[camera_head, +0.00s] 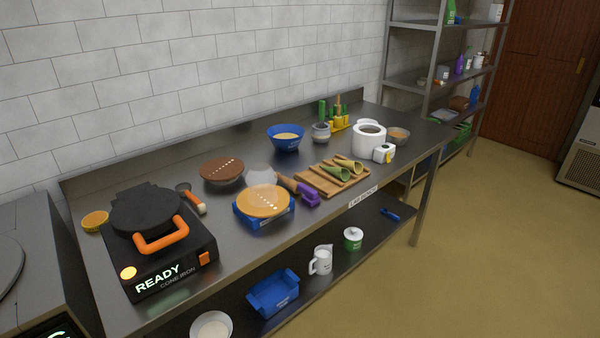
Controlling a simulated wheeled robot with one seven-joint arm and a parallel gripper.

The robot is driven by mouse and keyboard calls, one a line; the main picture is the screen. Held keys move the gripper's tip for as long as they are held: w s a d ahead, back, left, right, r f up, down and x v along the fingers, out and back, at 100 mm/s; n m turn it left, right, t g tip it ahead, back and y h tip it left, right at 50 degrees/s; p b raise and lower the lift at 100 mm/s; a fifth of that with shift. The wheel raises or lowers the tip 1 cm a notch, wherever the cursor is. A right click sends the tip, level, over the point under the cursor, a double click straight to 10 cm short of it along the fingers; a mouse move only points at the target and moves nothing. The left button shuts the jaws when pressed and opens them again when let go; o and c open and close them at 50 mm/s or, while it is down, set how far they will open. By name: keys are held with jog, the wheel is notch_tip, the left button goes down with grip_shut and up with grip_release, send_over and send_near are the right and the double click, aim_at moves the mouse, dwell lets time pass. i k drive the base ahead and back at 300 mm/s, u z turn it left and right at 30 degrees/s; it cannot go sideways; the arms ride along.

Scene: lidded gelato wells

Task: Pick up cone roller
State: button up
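What looks like the cone roller (287,182), a tan wooden cone with a chunky purple handle (309,198), lies on the steel bench near its front edge. It sits between a round golden wafer on a blue scale-like base (263,217) and a wooden board (318,188). The wooden end points back and left, the purple end forward and right. The handle is close to the board's left end; I cannot tell if they touch. My gripper is not in view.
A black cone iron (160,240) with an orange handle stands at the left, marked READY. A blue bowl (286,138) and white canister (368,140) stand behind. A lower shelf holds a blue tub (273,292).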

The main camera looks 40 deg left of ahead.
aim_at(310, 198)
jog(key=u, duration=0.45)
jog(key=i, duration=1.25)
jog(key=u, duration=1.95)
jog(key=i, duration=1)
jog(key=u, duration=1)
